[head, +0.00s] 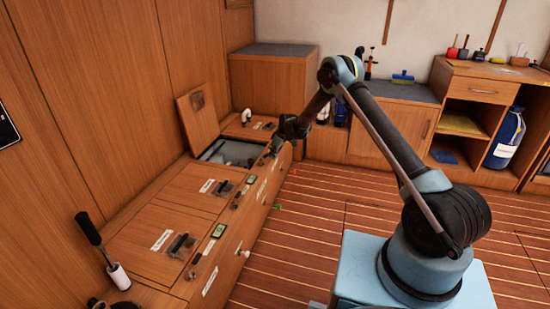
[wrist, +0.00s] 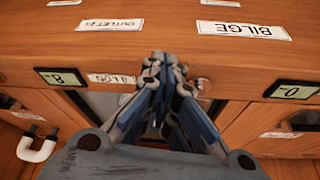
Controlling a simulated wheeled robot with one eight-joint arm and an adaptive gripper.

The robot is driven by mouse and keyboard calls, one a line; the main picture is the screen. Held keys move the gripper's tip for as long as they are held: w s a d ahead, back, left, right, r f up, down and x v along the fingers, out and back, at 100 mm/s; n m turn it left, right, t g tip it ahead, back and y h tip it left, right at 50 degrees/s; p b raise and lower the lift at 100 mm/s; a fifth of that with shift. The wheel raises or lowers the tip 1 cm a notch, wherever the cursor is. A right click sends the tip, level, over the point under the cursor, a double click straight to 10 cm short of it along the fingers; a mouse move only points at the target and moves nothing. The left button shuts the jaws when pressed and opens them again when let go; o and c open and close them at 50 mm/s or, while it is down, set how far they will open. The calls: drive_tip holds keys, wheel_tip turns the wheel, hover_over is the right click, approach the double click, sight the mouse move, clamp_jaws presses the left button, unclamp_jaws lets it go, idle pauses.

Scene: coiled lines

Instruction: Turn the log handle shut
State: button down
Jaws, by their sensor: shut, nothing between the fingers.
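My gripper (head: 278,146) is at the front edge of the long wooden bench, near its open hatch. In the wrist view my gripper (wrist: 160,72) has its fingers together, with nothing seen between them. A small white label (wrist: 112,79), upside down and hard to read, seems to say log; it is on the bench front just left of the fingers. A round metallic part (wrist: 203,87) shows right beside the fingers. I cannot make out the log handle itself; my fingers may hide it, so its angle cannot be told.
Labels reading bilge (wrist: 243,30) and outlet (wrist: 110,24) are on the bench. Small displays sit left (wrist: 62,77) and right (wrist: 292,90) of my fingers. A white hooked handle (wrist: 37,145) is at lower left. The hatch lid (head: 197,117) stands raised. The plank floor (head: 310,235) is mostly clear.

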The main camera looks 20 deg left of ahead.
drive_tip(key=shift+w+a, duration=0.2)
drive_tip(key=shift+w, duration=0.05)
drive_tip(key=shift+a, duration=0.4)
idle(0.3)
drive_tip(key=shift+a, duration=0.15)
